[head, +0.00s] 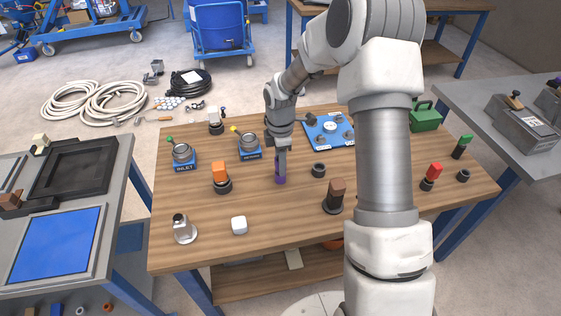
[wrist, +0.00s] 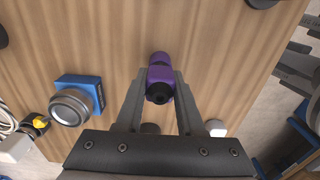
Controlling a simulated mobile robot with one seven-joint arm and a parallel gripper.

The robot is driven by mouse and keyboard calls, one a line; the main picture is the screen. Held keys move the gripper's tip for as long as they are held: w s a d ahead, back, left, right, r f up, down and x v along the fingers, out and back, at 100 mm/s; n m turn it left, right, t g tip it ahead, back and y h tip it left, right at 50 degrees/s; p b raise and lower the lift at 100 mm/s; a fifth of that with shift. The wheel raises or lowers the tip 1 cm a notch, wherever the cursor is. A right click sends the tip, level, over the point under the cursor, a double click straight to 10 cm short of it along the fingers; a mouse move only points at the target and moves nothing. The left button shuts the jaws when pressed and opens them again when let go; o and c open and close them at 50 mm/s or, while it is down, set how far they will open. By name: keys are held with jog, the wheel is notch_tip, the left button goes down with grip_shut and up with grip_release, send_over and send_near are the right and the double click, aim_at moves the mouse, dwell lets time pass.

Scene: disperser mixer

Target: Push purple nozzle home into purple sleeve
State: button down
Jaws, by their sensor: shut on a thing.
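The purple nozzle (wrist: 161,74) is between the two fingers of my gripper (wrist: 160,84) in the wrist view, with a black round end facing the camera. In the head view my gripper (head: 281,157) points down over the middle of the wooden table, shut on the purple piece (head: 280,172). That piece looks upright, its lower end at or close to the tabletop. I cannot make out a separate purple sleeve. I cannot tell whether the purple part beyond the fingers is the sleeve or more of the nozzle.
On the wooden table (head: 270,235), a black ring (head: 318,170) stands just right of my gripper and an orange-topped piece (head: 221,175) to its left. A blue-based dish (head: 250,148) is behind left, and a brown-topped piece (head: 336,196) is front right. A white cube (head: 239,225) lies near the front.

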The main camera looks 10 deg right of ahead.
jog(key=shift+f, duration=0.25)
jog(key=shift+c, duration=2.2)
grip_release()
jog(key=shift+r, duration=0.1)
notch_tip(320, 180, up, 17)
jog(key=p, duration=0.2)
jog(key=shift+r, duration=0.2)
